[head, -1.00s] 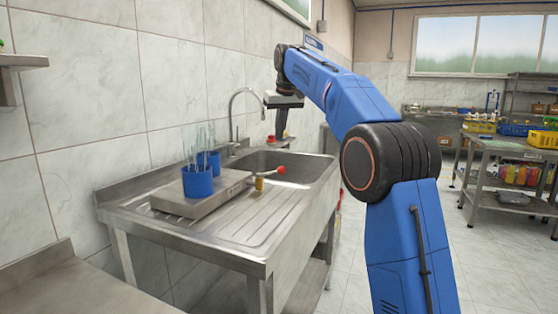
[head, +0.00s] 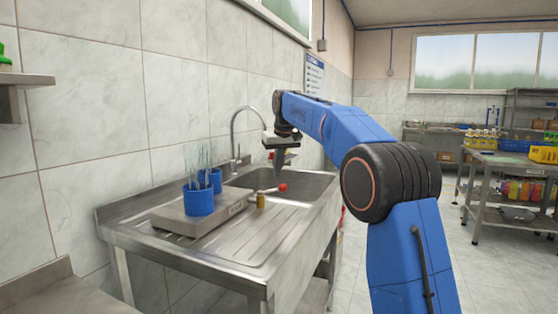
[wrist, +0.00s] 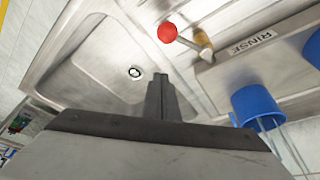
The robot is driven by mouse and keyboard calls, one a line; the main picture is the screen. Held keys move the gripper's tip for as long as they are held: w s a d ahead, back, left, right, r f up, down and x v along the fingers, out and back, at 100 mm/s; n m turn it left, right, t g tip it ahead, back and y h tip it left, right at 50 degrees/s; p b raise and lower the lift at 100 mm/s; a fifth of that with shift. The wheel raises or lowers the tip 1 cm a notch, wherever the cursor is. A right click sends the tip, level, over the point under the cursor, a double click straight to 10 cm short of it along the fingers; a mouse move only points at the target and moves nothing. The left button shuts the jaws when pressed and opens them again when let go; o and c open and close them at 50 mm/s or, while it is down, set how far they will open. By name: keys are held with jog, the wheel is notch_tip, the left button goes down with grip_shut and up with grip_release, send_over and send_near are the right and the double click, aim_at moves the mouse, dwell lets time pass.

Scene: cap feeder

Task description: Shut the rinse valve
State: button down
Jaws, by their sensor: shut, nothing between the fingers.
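The rinse valve (head: 260,201) has a small brass body beside the grey rinse box (head: 180,222). Its lever ends in a red ball knob (head: 283,187) and points away from the box toward the sink basin. In the wrist view, the knob (wrist: 167,32), brass body (wrist: 204,38) and a RINSE label (wrist: 250,43) on the box (wrist: 268,55) are clear. My gripper (head: 278,175) is shut and empty, pointing down near the knob. In the wrist view, its fingers (wrist: 160,78) are apart from the knob in the picture, over the basin side; the exact height gap is unclear.
Two blue cups (head: 200,199) with thin rods stand on the box. A curved tap (head: 234,135) rises behind the sink basin (head: 310,187). The ribbed drainboard (head: 245,235) in front is clear. A wall shelf (head: 28,80) juts out at left.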

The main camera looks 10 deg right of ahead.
aim_at(281, 186)
jog(key=shift+s+d+f, duration=0.15)
jog(key=shift+s+f, duration=0.5)
jog(key=shift+s, duration=0.15)
jog(key=shift+s+d+f, duration=0.15)
jog(key=shift+s+f, duration=0.45)
jog(key=shift+s, duration=0.2)
jog(key=shift+s+m, duration=0.35)
jog(key=shift+m, duration=0.15)
jog(key=s+m, duration=0.1)
jog(key=s+m+h, duration=0.1)
jog(key=shift+a+m, duration=0.25)
jog(key=shift+m, duration=0.15)
jog(key=s+a+m+g+h, duration=0.1)
jog(key=s+a+m+h, duration=0.2)
jog(key=m, duration=0.6)
jog(key=shift+s+a+m+g, duration=0.4)
jog(key=shift+s+a, duration=0.65)
jog(key=shift+a, duration=0.25)
